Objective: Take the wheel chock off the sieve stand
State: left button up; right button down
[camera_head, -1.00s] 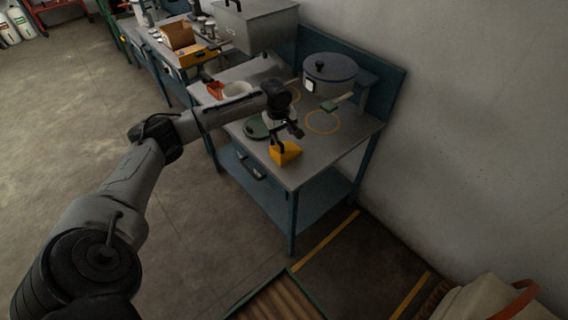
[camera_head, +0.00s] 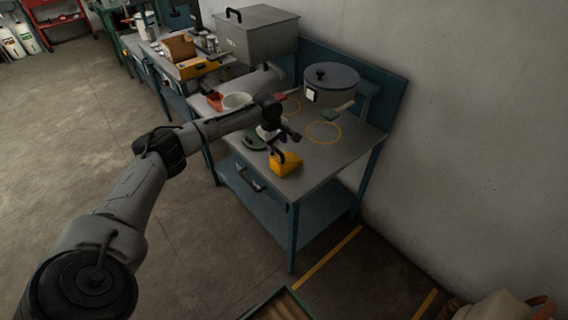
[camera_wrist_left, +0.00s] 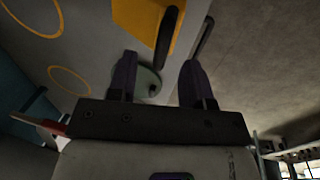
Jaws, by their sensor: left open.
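The wheel chock, a yellow wedge (camera_head: 287,166) with a black handle, sits near the front corner of a blue stand with a grey top (camera_head: 325,160). I take this to be the sieve stand. My left gripper (camera_head: 279,137) is open just above and behind the chock, apart from it. In the left wrist view the chock (camera_wrist_left: 140,17) is at the top, its black handle ahead of the gap between the two fingers (camera_wrist_left: 159,62). Nothing is between the fingers. My right gripper is not in view.
A green disc (camera_head: 254,141) lies behind the chock, below my gripper. A grey lidded pot (camera_head: 331,85) stands at the back right. The top's right front is clear, with a yellow ring (camera_head: 323,133).

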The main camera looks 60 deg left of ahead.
aim_at(278, 151)
pick_arm(q)
jog(key=f, duration=0.1)
jog(key=f+b, duration=0.1)
jog(key=f, duration=0.2)
jog(key=shift+w+d+f, duration=0.15)
jog(key=shift+w, duration=0.15)
jog(key=shift+w+f+b, duration=0.1)
jog(key=shift+f+b, duration=0.2)
jog(key=shift+f, duration=0.15)
grip_shut()
jog(key=shift+r, duration=0.1)
